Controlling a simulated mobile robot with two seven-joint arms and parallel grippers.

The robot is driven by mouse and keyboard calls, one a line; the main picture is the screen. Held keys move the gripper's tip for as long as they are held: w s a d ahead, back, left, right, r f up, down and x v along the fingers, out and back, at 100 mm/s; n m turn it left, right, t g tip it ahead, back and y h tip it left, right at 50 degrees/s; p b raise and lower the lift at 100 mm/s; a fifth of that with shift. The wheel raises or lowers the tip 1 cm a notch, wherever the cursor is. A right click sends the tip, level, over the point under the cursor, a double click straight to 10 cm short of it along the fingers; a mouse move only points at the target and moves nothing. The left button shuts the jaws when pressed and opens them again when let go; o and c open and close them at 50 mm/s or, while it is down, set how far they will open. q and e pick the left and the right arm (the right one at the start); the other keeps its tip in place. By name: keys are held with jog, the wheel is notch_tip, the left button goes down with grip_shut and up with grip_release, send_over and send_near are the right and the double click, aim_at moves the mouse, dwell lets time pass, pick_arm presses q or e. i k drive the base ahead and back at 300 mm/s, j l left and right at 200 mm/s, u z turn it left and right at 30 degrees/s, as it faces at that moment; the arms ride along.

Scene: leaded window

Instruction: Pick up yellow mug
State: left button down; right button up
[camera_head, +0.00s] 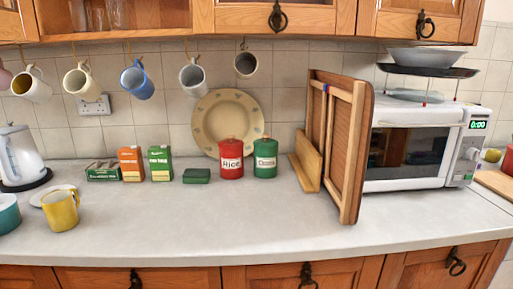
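The yellow mug (61,211) stands upright on the grey countertop (200,230) at the left, with its handle up toward the right rim. It is beside a white saucer or plate (38,194), which it partly covers. A teal bowl or pot (7,214) stands just left of it, cut off by the picture edge. Neither of my grippers shows in the head view.
A white kettle (20,155) stands behind the mug. Several mugs hang from hooks above, including a blue mug (137,80). Boxes, red and green canisters (231,160), a wooden rack (345,150) and a microwave (410,150) line the back. The front middle counter is clear.

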aim_at(59, 207)
jog(key=u, duration=1.25)
jog(key=i+j+z, duration=0.25)
jog(key=z, duration=0.2)
jog(key=i+j+z, duration=0.15)
jog(key=j+z, duration=0.3)
